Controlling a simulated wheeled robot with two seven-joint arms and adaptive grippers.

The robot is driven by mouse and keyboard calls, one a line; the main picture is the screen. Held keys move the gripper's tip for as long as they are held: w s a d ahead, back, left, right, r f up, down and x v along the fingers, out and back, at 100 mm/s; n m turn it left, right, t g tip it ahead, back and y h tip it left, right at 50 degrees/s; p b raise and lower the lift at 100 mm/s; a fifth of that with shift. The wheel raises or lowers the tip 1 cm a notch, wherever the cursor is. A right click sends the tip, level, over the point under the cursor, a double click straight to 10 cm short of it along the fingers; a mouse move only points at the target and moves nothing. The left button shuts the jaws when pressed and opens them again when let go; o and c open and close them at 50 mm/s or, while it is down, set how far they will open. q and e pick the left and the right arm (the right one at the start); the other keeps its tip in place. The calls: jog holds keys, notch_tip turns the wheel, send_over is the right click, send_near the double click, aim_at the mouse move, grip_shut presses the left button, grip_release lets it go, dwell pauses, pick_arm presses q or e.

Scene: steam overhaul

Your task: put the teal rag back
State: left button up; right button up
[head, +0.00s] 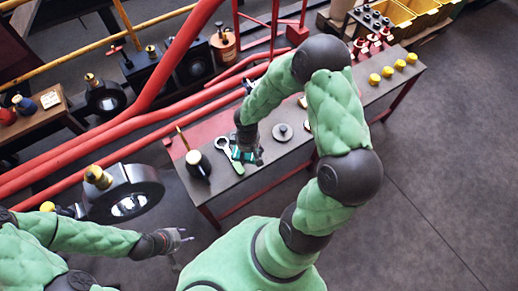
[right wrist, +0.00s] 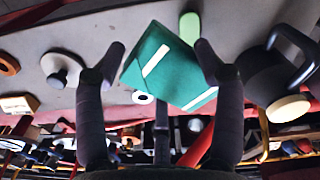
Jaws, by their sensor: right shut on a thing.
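The teal rag (right wrist: 165,62) with white stripes is between the two fingers of my right gripper (right wrist: 158,63) in the right wrist view. The gripper is shut on it, over the grey workbench (head: 262,178). In the head view only a little of the rag (head: 237,155) shows beneath my right gripper (head: 247,155), near the bench's left end. I cannot tell whether the rag touches the bench. My left gripper (head: 181,239) is open and empty, low over the floor, left of the bench.
A knobbed disc (head: 283,132) is to the right. Several yellow caps (head: 388,72) sit at the far end. Red pipes (head: 80,157) run behind.

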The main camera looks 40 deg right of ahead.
jog(key=d+f, duration=0.2)
jog(key=w+d+f+b, duration=0.1)
jog(key=d+f, duration=0.1)
jog(key=d, duration=0.1)
jog(key=w+d+f+b, duration=0.1)
jog(key=d+f, duration=0.1)
jog(key=f, duration=0.1)
jog(key=shift+w+d, duration=0.15)
jog(key=shift+w, duration=0.1)
jog(key=shift+w+d+f+b, duration=0.1)
jog(key=shift+d+f+b, duration=0.05)
jog(key=shift+f+b, duration=0.65)
jog(key=shift+d+f+b, duration=0.1)
jog(key=shift+f+b, duration=0.4)
jog(key=shift+f, duration=0.45)
jog(key=shift+f, duration=0.1)
jog(key=o, duration=1.3)
